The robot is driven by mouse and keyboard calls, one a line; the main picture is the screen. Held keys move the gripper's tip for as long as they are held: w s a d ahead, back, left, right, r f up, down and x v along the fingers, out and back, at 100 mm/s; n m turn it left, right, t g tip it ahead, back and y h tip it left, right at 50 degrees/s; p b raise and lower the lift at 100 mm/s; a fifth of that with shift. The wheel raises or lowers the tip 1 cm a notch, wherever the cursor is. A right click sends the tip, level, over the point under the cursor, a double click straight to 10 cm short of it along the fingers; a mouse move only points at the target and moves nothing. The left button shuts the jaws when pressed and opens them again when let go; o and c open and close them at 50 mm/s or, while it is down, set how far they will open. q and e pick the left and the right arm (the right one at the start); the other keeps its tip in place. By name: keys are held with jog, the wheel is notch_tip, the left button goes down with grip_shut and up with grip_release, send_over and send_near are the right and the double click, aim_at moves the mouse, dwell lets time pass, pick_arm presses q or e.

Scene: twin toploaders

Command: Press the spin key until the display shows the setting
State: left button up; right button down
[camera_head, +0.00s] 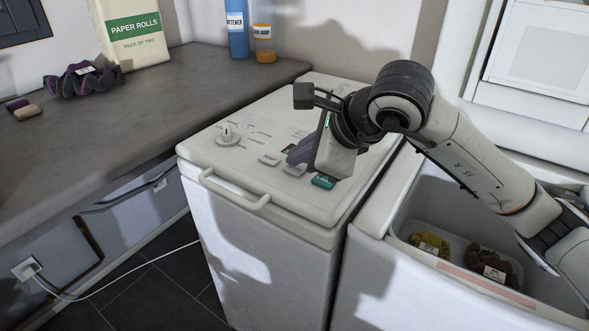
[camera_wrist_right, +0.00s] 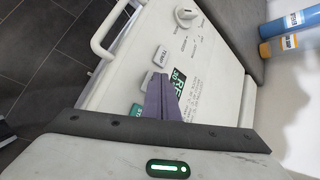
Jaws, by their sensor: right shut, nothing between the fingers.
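The left toploader (camera_head: 215,178) has a control panel on its closed top. The panel holds a white dial (camera_head: 228,135), a TEMP key (camera_head: 269,159), a middle pale key (camera_head: 293,170) that seems to be the spin key, and a green START key (camera_head: 323,181). My right gripper (camera_head: 292,158) is shut and empty, its purple fingers pointing down at the middle key. In the wrist view the fingertips (camera_wrist_right: 160,78) overlap this key (camera_wrist_right: 147,82); I cannot tell whether they touch it. The green-lit display (camera_wrist_right: 180,74) is partly hidden by the fingers; its full reading is unclear. My left gripper is not in view.
A front handle bar (camera_head: 235,192) sticks out from the left machine. The right toploader (camera_head: 400,262) stands open with yellow and brown items inside. The grey counter (camera_head: 150,110) at left holds a paper-rolls pack (camera_head: 134,30), bottles (camera_head: 237,30) and a dark scrunchie (camera_head: 83,82).

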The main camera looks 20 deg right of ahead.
aim_at(299, 172)
jog(key=shift+f+b, duration=0.4)
jog(key=shift+b, duration=0.05)
dwell(0.6)
jog(key=shift+r+p, duration=0.4)
jog(key=shift+r, duration=0.4)
jog(key=shift+r+p, duration=1.55)
jog(key=shift+r, duration=1)
